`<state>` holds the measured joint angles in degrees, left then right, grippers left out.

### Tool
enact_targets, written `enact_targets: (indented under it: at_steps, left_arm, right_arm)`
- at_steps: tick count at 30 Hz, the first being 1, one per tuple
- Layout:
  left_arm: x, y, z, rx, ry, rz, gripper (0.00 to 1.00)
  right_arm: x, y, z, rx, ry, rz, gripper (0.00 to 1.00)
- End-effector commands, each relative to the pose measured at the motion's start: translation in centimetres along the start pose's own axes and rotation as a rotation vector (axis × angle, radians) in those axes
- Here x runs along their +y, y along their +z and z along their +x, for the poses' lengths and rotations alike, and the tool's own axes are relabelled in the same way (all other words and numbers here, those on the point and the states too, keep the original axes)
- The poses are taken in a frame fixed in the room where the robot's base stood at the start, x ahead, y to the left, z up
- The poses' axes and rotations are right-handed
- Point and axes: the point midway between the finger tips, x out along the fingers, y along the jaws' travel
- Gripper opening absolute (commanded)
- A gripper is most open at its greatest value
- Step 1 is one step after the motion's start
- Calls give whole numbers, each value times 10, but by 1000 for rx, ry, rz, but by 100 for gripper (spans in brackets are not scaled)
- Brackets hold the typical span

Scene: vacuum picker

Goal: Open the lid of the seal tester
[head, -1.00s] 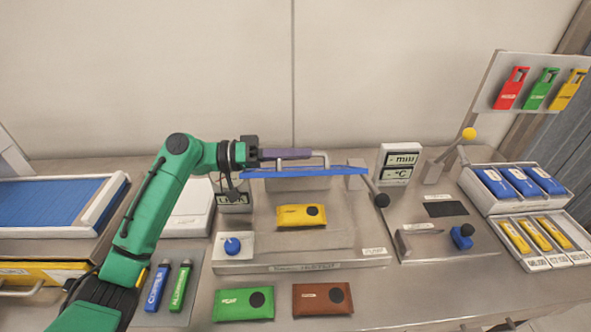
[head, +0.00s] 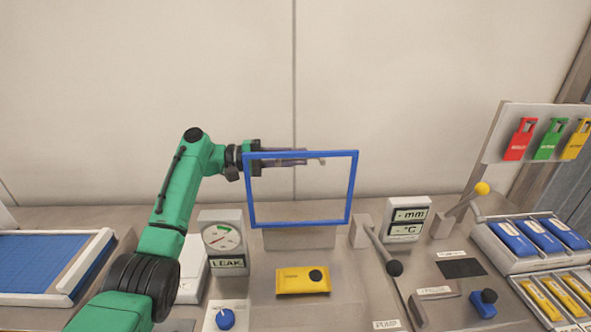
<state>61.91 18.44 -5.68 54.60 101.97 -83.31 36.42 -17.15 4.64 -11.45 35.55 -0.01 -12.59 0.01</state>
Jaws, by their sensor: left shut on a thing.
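The seal tester's lid (head: 249,216) is a clear panel in a blue frame, standing raised, nearly upright, at the back of the tester. My left gripper (head: 300,159) is at the top edge of the lid, shut on the lid's handle (head: 316,155). Its fingers show partly through the clear panel. A yellow pouch (head: 296,281) with a black disc lies on the tester's bed (head: 345,290) below the lid. The dial gauge (head: 222,236) with a LEAK sign stands left of the lid. My right gripper is not in view.
A lever with a black knob (head: 394,268) stands right of the bed, near the PUMP label. A display with mm and °C (head: 407,217) stands behind it. A yellow-knobbed lever (head: 481,189) and blue packs (head: 540,237) are farther right. A blue knob (head: 225,319) is at front left.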

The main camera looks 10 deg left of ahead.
Motion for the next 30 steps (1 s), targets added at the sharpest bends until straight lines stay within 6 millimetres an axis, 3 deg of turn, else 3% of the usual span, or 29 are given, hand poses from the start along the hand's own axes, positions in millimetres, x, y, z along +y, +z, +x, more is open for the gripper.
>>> enact_targets:
  at_steps: [3,12,30]
  left_arm:
    - [-5,-7,0,-1,1,-49,0]
    - [-5,-18,0,-2,-1,-127,0]
    - [-5,-21,0,-1,-2,-149,0]
  right_arm:
    - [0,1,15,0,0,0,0]
    - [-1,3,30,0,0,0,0]
    - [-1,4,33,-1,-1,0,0]
